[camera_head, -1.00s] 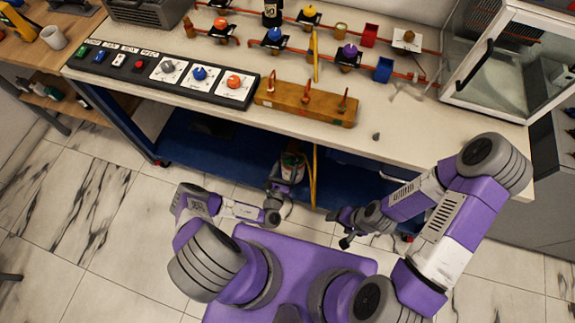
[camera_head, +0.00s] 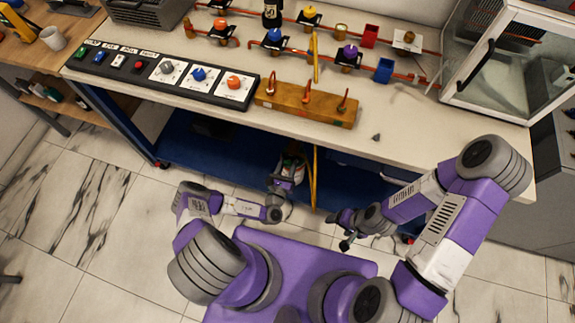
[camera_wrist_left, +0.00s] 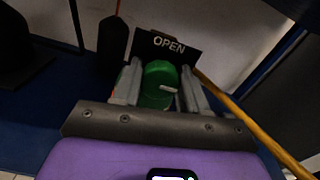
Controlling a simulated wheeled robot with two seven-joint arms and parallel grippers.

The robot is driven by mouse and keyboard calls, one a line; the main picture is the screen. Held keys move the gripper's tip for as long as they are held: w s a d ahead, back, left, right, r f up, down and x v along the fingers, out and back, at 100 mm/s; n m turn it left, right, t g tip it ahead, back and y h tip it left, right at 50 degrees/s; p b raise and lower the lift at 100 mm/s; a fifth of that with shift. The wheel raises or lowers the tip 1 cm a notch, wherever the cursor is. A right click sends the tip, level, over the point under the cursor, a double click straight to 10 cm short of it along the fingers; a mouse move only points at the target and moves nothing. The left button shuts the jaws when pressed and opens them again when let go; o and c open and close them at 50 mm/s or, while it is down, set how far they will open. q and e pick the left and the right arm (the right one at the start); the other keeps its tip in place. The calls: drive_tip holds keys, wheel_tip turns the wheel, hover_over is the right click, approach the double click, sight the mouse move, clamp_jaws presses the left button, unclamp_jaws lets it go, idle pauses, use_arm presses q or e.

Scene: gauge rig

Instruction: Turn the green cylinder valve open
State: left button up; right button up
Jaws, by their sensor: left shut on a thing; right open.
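The green cylinder valve (camera_wrist_left: 158,84) is a round green knob with a pale mark on it, in the middle of the left wrist view. A black plate reading OPEN (camera_wrist_left: 160,46) stands just behind it. My left gripper (camera_wrist_left: 159,78) is shut on the knob, one finger on each side. In the head view my left gripper (camera_head: 290,168) reaches under the bench's front edge and mostly hides the valve. My right gripper (camera_head: 346,229) is open and empty, in front of the bench at the right.
The bench top (camera_head: 440,120) overhangs the lower blue shelf (camera_head: 205,150). A yellow pole (camera_wrist_left: 255,125) runs close to the right of the left gripper. A dark cylinder (camera_wrist_left: 112,45) stands left of the valve. A wooden block with red hooks (camera_head: 305,104) sits above on the bench.

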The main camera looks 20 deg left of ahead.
use_arm(q)
drive_tip(key=shift+n, duration=0.3)
drive_tip(key=n, duration=0.3)
drive_tip(key=shift+f+n, duration=0.1)
drive_tip(key=shift+n, duration=0.2)
drive_tip(key=n, duration=0.4)
drive_tip(key=n+b, duration=0.1)
drive_tip(key=n, duration=0.4)
drive_tip(key=shift+f, duration=0.1)
drive_tip(key=n+b, duration=0.1)
drive_tip(key=n, duration=0.3)
drive_tip(key=shift+n, duration=0.3)
drive_tip(key=o, duration=1.1)
drive_tip(key=shift+c, duration=0.2)
